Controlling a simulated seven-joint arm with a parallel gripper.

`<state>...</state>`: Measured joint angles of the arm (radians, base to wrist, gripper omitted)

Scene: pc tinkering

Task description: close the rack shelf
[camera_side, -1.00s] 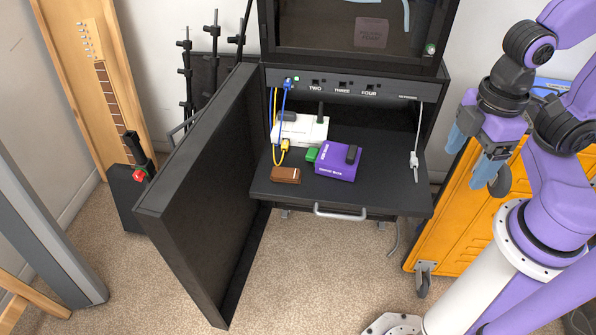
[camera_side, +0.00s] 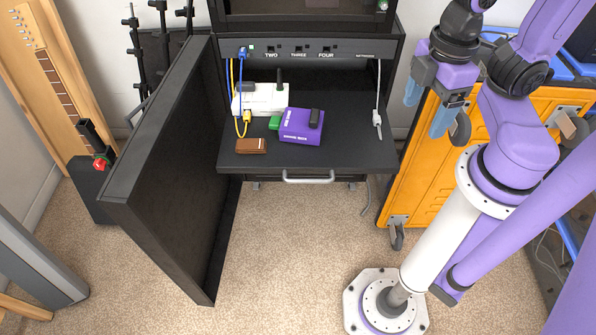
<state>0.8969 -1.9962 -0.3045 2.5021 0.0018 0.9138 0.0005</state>
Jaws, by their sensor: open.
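The rack shelf (camera_side: 345,150) is a black pull-out board with a grey handle (camera_side: 308,180) on its front edge. It is slid out of the black rack (camera_side: 399,48), below the socket panel. On it lie a purple box (camera_side: 300,134), a white router-like box (camera_side: 263,97), a small green piece (camera_side: 275,123) and a brown block (camera_side: 251,146). My gripper (camera_side: 427,115) is open and empty, with blue fingers pointing down. It is to the right of the shelf in the picture, apart from it, in front of the orange case.
The rack's black door (camera_side: 175,170) stands open at the left of the shelf. Blue and yellow cables (camera_side: 241,75) run from the panel to the white box. A white cable (camera_side: 378,100) hangs at the right. An orange case (camera_side: 400,170) stands at the right. The carpet (camera_side: 290,250) in front is clear.

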